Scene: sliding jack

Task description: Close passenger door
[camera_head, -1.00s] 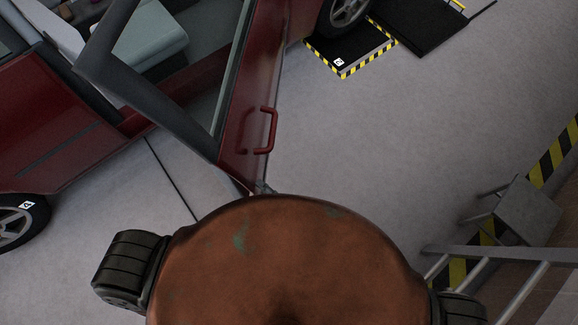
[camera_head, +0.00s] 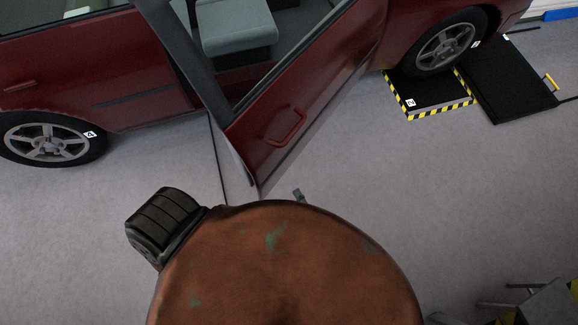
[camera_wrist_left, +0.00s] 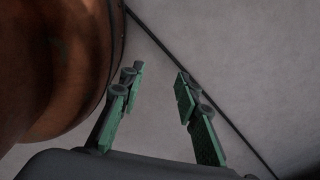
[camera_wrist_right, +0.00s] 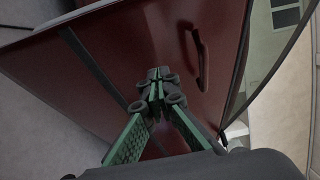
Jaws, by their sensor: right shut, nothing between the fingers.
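The red passenger door (camera_head: 300,95) stands open in the head view, swung out from the car toward me. Its red handle (camera_head: 287,126) is on the panel facing right. My right gripper (camera_head: 299,194) shows as a small tip just past my brown body, close to the door's lower free corner. In the right wrist view my right gripper (camera_wrist_right: 155,85) is shut and empty in front of the red door panel (camera_wrist_right: 150,35), with the handle (camera_wrist_right: 202,60) to its right. I cannot tell whether it touches the door. My left gripper (camera_wrist_left: 158,85) is open and empty above the floor.
The red car body (camera_head: 130,65) and a wheel (camera_head: 50,142) are at left. A black platform with yellow-black edging (camera_head: 430,95) lies under the other wheel, beside a black ramp (camera_head: 505,80). A grey metal stand (camera_head: 545,303) is at bottom right. The floor (camera_head: 450,200) between is clear.

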